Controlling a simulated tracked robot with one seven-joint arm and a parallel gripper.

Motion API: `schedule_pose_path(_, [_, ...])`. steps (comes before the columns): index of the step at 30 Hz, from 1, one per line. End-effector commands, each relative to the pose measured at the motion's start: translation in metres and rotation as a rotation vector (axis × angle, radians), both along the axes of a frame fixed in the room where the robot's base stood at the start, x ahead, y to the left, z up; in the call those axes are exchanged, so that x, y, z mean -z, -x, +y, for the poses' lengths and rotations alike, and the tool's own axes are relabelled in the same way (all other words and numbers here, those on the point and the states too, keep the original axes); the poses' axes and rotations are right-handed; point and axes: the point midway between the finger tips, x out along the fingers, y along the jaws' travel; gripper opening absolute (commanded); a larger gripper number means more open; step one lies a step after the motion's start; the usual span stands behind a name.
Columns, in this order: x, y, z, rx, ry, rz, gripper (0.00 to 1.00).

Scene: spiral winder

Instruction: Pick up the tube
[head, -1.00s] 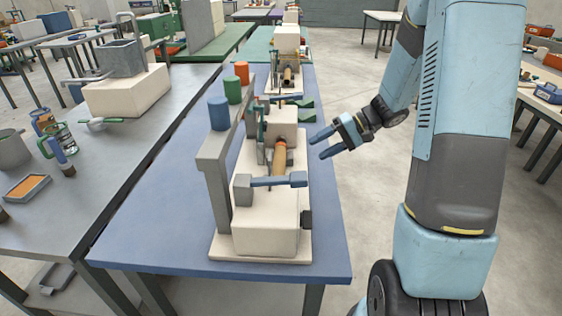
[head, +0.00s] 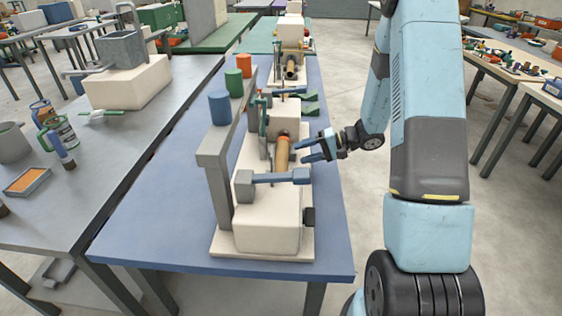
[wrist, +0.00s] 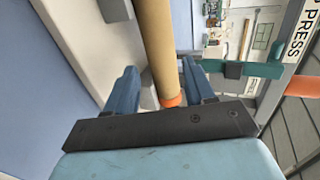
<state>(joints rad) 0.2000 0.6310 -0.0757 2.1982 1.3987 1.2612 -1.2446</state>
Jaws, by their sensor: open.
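The tube (head: 282,153) is tan with an orange end and sits on the cream spiral winder (head: 268,222) on the blue table. It also shows in the wrist view (wrist: 158,45), running up from the orange end (wrist: 171,101). My gripper (head: 303,150) is open, just right of the tube in the head view, its blue fingers pointing left toward it. In the wrist view the two fingers (wrist: 158,83) stand on either side of the tube's orange-end part, with space visible beside it. I cannot tell whether either finger touches it.
A blue-grey lever arm (head: 275,178) crosses the winder in front of the tube. A grey post frame (head: 215,165) with blue, green and orange spools (head: 232,83) stands on the left. The blue table (head: 165,195) is clear left of the winder.

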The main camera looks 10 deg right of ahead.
Motion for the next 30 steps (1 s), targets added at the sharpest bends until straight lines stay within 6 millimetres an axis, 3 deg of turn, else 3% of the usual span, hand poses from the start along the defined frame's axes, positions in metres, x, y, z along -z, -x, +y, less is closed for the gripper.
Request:
schedule_pose_path(8, [0.007,-0.002,0.017,-0.001,0.001,0.001,0.54])
schedule_pose_path(19, [0.024,-0.007,0.056,-0.001,0.001,0.001,0.54])
schedule_pose_path(28, [0.026,-0.008,0.06,-0.001,0.001,0.0,0.54])
schedule_pose_path(30, [0.026,-0.008,0.06,-0.001,0.001,0.0,0.48])
